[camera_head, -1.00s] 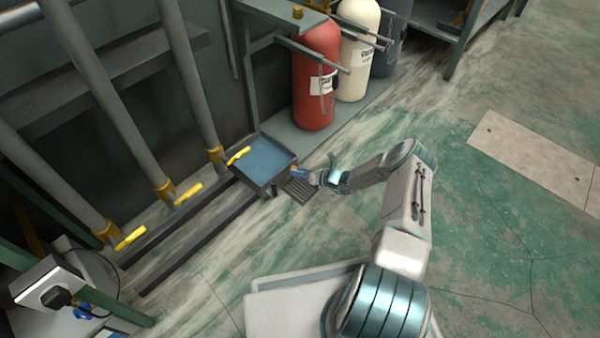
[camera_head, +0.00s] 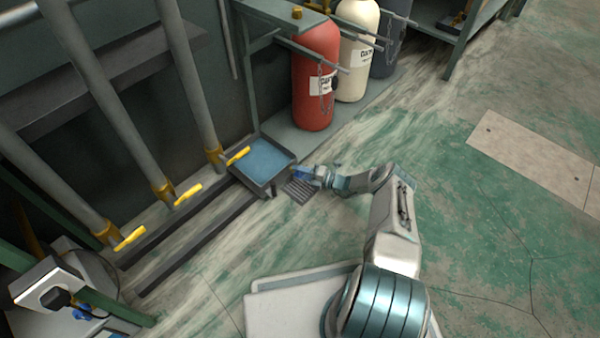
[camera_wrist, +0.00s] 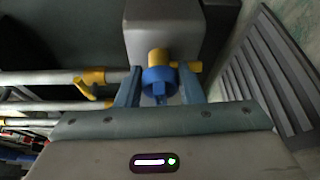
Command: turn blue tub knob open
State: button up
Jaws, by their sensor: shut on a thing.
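The blue knob (camera_wrist: 158,83) sits on a yellow valve fitting (camera_wrist: 158,56) on the outside of the grey tub (camera_wrist: 163,20). In the head view the tub (camera_head: 262,187) stands on the floor, with blue inside. My gripper (camera_wrist: 160,78) is shut on the blue knob, with one finger on each side of it. In the head view my gripper (camera_head: 306,174) is at the tub's right side, low above the floor. The fingers and the knob are too small there to tell apart.
A dark floor grate (camera_head: 299,191) lies below my gripper. A red cylinder (camera_head: 316,85) and a cream cylinder (camera_head: 355,50) stand behind the tub. Grey pipes with yellow valve handles (camera_head: 187,194) are at left. The green floor at right is clear.

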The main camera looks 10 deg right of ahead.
jog(key=shift+m, duration=0.5)
jog(key=o, duration=1)
jog(key=shift+c, duration=0.2)
jog(key=p+v, duration=0.1)
jog(key=v, duration=1.3)
jog(key=shift+f, duration=0.25)
